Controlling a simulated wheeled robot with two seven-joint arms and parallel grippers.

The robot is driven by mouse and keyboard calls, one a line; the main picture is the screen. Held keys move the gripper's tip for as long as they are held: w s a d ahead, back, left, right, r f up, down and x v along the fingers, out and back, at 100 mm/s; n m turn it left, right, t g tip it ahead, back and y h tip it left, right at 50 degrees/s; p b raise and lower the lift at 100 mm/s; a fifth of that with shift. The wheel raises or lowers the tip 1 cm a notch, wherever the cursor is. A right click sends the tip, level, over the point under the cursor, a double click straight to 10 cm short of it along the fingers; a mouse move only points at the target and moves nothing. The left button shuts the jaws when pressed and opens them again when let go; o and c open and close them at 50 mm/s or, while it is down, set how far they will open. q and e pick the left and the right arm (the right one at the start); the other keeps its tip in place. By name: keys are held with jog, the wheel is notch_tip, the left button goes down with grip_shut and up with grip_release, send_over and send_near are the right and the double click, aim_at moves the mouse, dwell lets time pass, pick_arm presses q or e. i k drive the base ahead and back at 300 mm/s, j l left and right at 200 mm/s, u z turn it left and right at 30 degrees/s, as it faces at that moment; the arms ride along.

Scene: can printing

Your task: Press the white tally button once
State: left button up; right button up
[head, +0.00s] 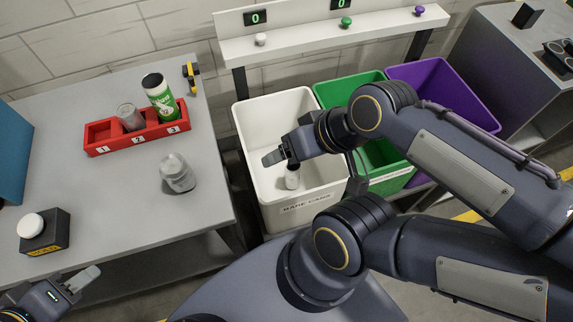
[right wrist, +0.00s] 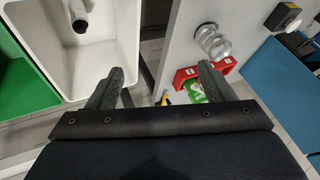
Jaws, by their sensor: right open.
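The white tally button (head: 260,39) is a small round knob on the white shelf (head: 300,43) above the white bin (head: 265,190), left of the green and purple knobs. A counter (head: 257,17) behind it reads 0. My right gripper (head: 276,156) is over the white bin, below and apart from the button. It is open and empty, fingers spread in the right wrist view (right wrist: 160,82). My left gripper (head: 72,287) is partly in view at the lower left, away from the button; its jaw gap is unclear. A pale can (head: 292,178) is in the white bin.
Green (head: 325,93) and purple (head: 455,90) bins stand right of the white one. The grey table (head: 115,190) holds a red rack (head: 105,148) with cans, a clear-looking can (head: 177,172) and a black box with a white button (head: 45,232).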

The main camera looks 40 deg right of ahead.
aim_at(260, 38)
jog(key=k+l+z, duration=0.2)
jog(key=k, duration=0.2)
jog(key=j+z, duration=0.1)
jog(key=z, duration=1.3)
